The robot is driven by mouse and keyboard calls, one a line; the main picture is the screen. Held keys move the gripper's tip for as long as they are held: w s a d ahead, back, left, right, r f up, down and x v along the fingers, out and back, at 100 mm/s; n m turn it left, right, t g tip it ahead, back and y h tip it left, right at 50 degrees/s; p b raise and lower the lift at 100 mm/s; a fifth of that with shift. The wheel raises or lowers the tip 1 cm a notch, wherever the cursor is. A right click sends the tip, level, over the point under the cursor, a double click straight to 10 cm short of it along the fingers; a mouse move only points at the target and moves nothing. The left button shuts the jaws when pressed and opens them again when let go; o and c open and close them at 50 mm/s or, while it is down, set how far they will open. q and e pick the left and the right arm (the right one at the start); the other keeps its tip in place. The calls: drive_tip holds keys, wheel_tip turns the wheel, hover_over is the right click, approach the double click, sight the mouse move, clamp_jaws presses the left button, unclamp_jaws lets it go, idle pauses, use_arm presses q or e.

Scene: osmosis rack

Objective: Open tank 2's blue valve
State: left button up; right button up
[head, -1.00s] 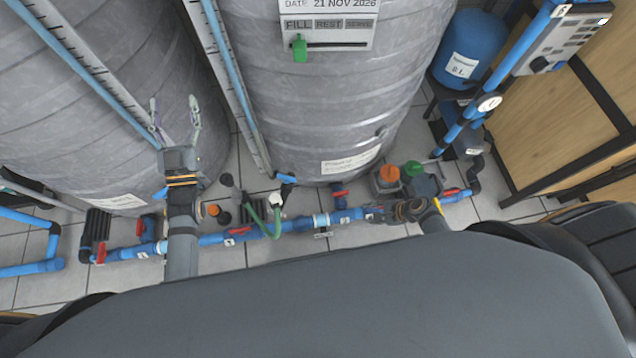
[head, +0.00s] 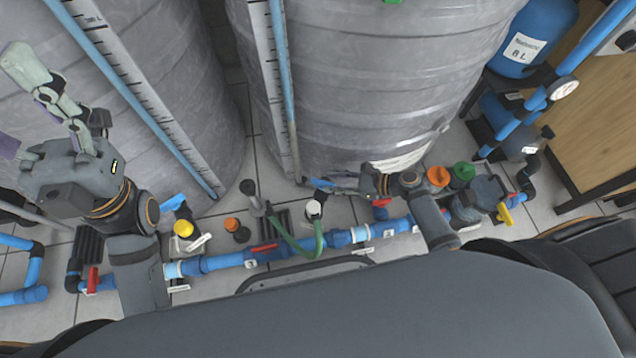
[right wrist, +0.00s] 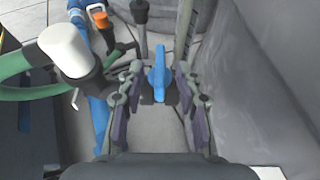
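The blue valve handle (head: 319,183) sits low at the foot of the right-hand grey tank (head: 390,85). It also shows in the right wrist view (right wrist: 157,80), pointing along the view between my right fingers. My right gripper (head: 345,186) reaches in from the right at the tank's foot. In the right wrist view my right gripper (right wrist: 158,92) is open around the handle, with a gap on each side. My left gripper (head: 35,105) is raised in front of the left tank, empty, its fingers apart. A second blue handle (head: 172,203) is by the left tank.
A blue pipe with red handles (head: 263,248) runs along the floor in front. A green hose (head: 300,248) and a white-capped fitting (right wrist: 68,50) stand close left of my right gripper in the wrist view. The tank wall (right wrist: 265,80) is close on the right.

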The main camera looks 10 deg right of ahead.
sight(325, 182)
drive_tip(key=b+x, duration=0.1)
drive_tip(key=x, duration=0.3)
drive_tip(key=shift+w+a+f, duration=0.1)
drive_tip(key=shift+a+f, duration=0.05)
drive_tip(key=shift+f, duration=0.1)
drive_tip(key=shift+w+a+b, duration=0.1)
drive_tip(key=shift+a+b, duration=0.15)
drive_tip(key=shift+b, duration=0.05)
clamp_jaws()
